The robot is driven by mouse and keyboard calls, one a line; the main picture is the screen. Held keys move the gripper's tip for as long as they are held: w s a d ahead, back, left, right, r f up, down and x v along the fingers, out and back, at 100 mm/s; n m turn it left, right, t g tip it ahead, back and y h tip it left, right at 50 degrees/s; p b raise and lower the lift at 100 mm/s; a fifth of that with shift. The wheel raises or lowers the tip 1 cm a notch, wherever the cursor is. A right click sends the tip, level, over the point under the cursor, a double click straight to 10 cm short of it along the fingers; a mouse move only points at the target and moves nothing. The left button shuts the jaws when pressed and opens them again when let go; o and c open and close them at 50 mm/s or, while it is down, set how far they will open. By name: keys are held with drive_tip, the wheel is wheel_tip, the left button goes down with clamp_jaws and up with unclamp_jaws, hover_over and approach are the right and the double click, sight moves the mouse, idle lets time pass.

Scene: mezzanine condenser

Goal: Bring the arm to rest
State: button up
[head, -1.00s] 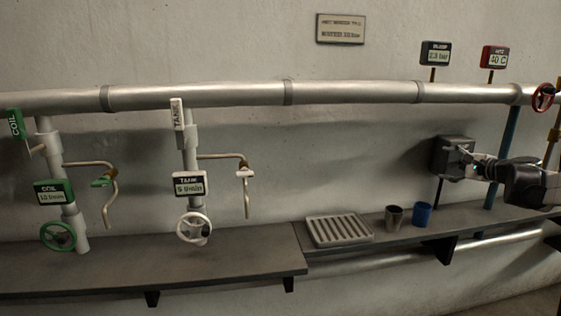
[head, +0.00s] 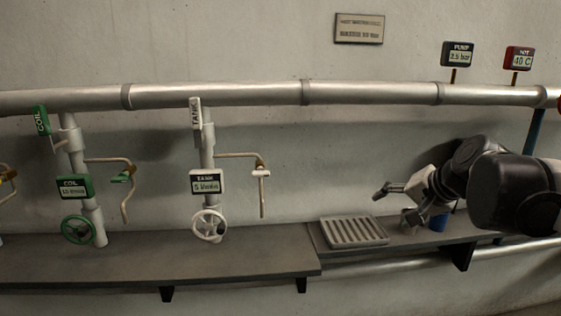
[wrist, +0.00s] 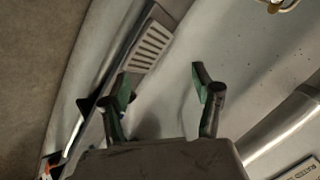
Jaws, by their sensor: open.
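My gripper (head: 393,201) is at the right in the head view, over the shelf and just right of the slatted tray. Its jaws point left and it appears to hold nothing. In the wrist view my gripper (wrist: 161,80) is open, with two dark green-padded fingers wide apart and nothing between them. My arm reaches in from the right edge, bent, and hides part of the shelf.
The slatted tray (head: 352,232) lies on the grey shelf (head: 200,254). A blue cup (head: 439,222) is partly hidden behind my arm. To the left stand the green coil wheel (head: 78,230) and white tank wheel (head: 209,226). A pipe (head: 220,95) runs above.

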drive_tip(key=s+a+f+n+h, duration=0.1)
drive_tip(key=s+a+f+n, duration=0.1)
drive_tip(key=s, duration=0.5)
drive_tip(key=s+a+f+n+g+h, duration=0.1)
drive_tip(key=s+a+f+n, duration=0.1)
drive_tip(key=s+f, duration=0.3)
drive_tip(key=s+a+f+n+h, duration=0.1)
drive_tip(key=s+a+f+n, duration=0.1)
drive_tip(key=s, duration=0.7)
drive_tip(key=shift+s+f+n, duration=0.3)
drive_tip(key=shift+f+n, duration=0.3)
drive_tip(key=shift+f, duration=0.2)
